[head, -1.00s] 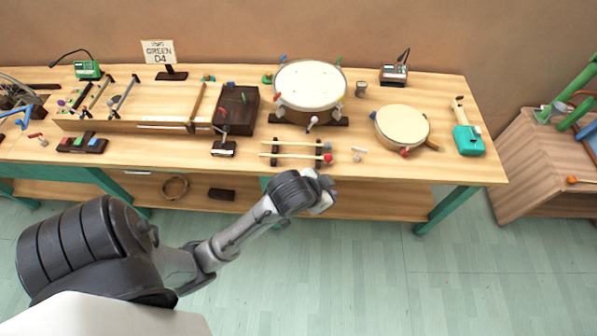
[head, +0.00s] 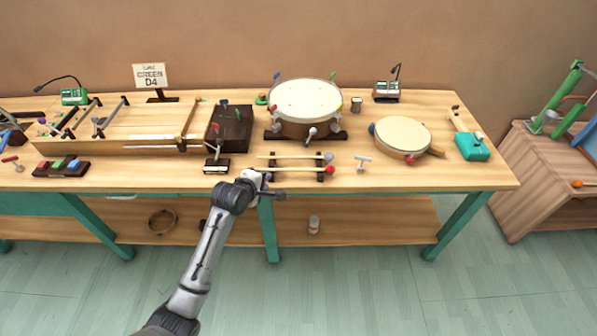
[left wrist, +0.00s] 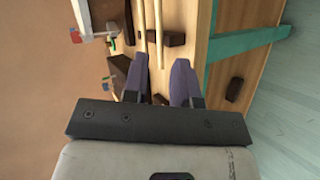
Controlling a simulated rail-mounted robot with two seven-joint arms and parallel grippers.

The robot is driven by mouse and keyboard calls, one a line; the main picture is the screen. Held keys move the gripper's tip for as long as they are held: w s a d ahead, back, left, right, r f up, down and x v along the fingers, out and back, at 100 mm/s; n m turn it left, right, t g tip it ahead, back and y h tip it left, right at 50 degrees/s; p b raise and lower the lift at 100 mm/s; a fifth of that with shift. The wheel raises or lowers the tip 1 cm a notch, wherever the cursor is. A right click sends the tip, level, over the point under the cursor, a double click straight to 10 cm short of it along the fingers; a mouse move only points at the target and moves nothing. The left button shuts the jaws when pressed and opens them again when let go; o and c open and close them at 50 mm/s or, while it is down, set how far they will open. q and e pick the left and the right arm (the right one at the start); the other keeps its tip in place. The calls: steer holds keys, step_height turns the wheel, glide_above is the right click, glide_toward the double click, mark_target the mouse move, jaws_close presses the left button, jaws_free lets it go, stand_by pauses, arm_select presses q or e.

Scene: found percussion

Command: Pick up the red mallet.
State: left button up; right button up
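The red mallet has a red head (head: 330,170) and a thin pale handle, and lies on a small dark rack near the table's front edge. A second mallet with a greyish head (head: 328,156) lies parallel behind it. My left gripper (head: 272,186) is at the table's front edge, by the handle ends, left of the heads. In the left wrist view my left gripper (left wrist: 160,60) is open. The red mallet's handle (left wrist: 159,30) reaches between its fingers from above, apparently not gripped; the other handle (left wrist: 142,25) ends near the left finger. The heads are out of that view. My right gripper is not in view.
A large drum (head: 305,105) stands behind the rack, and a smaller drum (head: 403,135) is to the right. A small dark-based stand (head: 216,166) is left of the handles. A small T-shaped piece (head: 363,163) is right of the heads. Bare tabletop (head: 440,178) lies at front right.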

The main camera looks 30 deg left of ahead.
arm_select(q)
steer(key=n, duration=0.1)
steer(key=n+b, duration=0.2)
steer(key=b, duration=0.1)
glide_toward(284, 170)
steer(key=x, duration=0.4)
steer(key=shift+w+a+f, duration=0.1)
steer(key=shift+f, duration=0.1)
steer(key=shift+w+f+b, duration=0.35)
steer(key=shift+b, duration=0.05)
steer(key=b+x, duration=0.2)
steer(key=x, duration=0.1)
steer(key=shift+w, duration=0.15)
steer(key=shift+w+a+f, duration=0.1)
steer(key=shift+w+f, duration=0.1)
steer(key=shift+w, duration=0.3)
steer(key=shift+c, duration=0.4)
jaws_close()
